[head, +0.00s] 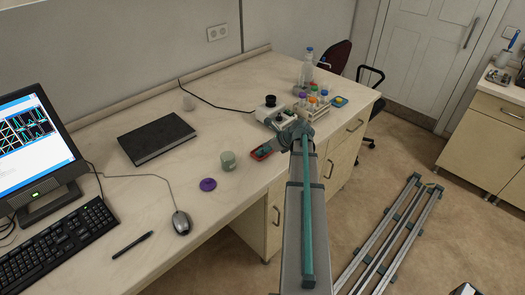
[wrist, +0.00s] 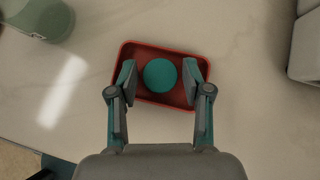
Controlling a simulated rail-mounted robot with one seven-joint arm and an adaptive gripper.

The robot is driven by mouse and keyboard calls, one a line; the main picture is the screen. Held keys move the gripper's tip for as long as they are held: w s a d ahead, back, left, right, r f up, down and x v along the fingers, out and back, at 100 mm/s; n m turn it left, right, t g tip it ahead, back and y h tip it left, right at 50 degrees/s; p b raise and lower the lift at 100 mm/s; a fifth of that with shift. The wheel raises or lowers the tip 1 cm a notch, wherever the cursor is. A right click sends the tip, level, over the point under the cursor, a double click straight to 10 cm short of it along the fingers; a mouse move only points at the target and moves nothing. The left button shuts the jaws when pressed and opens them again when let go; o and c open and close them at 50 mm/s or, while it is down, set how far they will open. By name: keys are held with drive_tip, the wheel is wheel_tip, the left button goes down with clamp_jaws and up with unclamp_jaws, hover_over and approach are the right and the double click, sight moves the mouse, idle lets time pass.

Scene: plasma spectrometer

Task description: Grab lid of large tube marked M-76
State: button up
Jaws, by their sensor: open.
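A round teal lid (wrist: 160,75) lies in a small red tray (wrist: 188,52) in the wrist view. No marking can be read on it. My gripper (wrist: 160,82) is open, with one finger to the left and one to the right of the lid in the picture. Gaps show between the fingers and the lid; their height over the tray is hard to tell. In the head view the red tray (head: 262,154) shows beside my arm's end, which covers part of it. Tubes with coloured caps (head: 314,99) stand at the back right of the bench; their labels are unreadable.
A pale green cup (head: 228,161) stands left of the tray, with a purple lid (head: 208,184) lying near it. A white device with a black knob (head: 270,103) is behind. A black book (head: 157,139), mouse (head: 181,222), keyboard (head: 60,248) and monitor (head: 34,140) occupy the left.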

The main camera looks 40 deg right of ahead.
drive_tip(key=c, duration=0.4)
drive_tip(key=shift+c, duration=0.2)
drive_tip(key=shift+r, duration=0.2)
